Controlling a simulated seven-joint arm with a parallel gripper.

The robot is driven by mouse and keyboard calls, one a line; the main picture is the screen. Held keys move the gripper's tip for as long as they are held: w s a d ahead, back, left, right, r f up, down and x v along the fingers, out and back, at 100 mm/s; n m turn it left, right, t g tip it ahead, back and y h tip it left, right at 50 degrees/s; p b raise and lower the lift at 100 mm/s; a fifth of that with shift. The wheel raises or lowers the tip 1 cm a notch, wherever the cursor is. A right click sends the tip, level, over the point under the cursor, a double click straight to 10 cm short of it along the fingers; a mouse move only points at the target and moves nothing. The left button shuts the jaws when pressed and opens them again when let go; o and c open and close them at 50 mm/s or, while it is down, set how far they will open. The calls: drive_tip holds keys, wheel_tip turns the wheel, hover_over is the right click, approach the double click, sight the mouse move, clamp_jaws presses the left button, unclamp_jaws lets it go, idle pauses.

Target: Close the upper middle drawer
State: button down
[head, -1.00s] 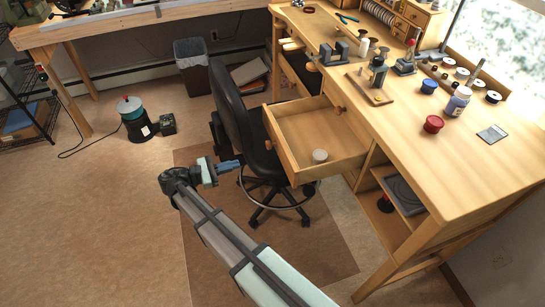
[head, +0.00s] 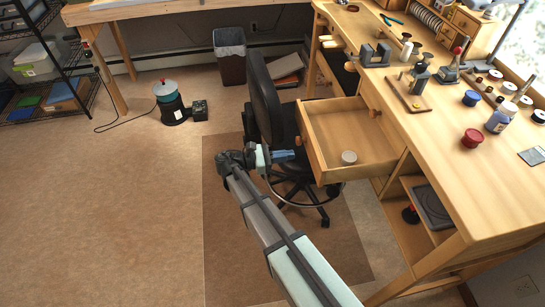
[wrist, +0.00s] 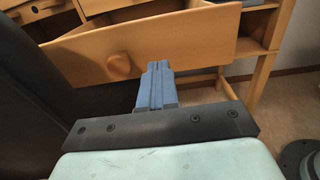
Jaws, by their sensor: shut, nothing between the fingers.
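The wooden drawer (head: 345,130) under the bench top is pulled out, its inside showing, with a small round pale object (head: 349,157) in its near corner. Its front faces left and has a round wooden knob (wrist: 119,66). My gripper (head: 292,155) is shut and empty, its blue fingers pointing at the drawer front. In the wrist view the fingers (wrist: 156,70) stand before the drawer front (wrist: 200,38), to the right of the knob. I cannot tell whether the fingertips touch the wood.
A black office chair (head: 265,100) stands close beside the drawer and behind my gripper. Another drawer (head: 343,78) farther along the bench also appears pulled out. The bench top (head: 430,135) holds jars and tools. Open floor (head: 150,200) lies to the left.

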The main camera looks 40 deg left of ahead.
sight(333, 156)
drive_tip(key=shift+x, duration=2.6)
drive_tip(key=x, duration=2.6)
drive_tip(key=shift+w+d+f, duration=0.1)
drive_tip(key=shift+w, duration=0.05)
drive_tip(key=shift+w+d, duration=0.1)
drive_tip(key=v, duration=1.4)
drive_tip(key=shift+s+a, duration=0.25)
drive_tip(key=shift+s, duration=0.1)
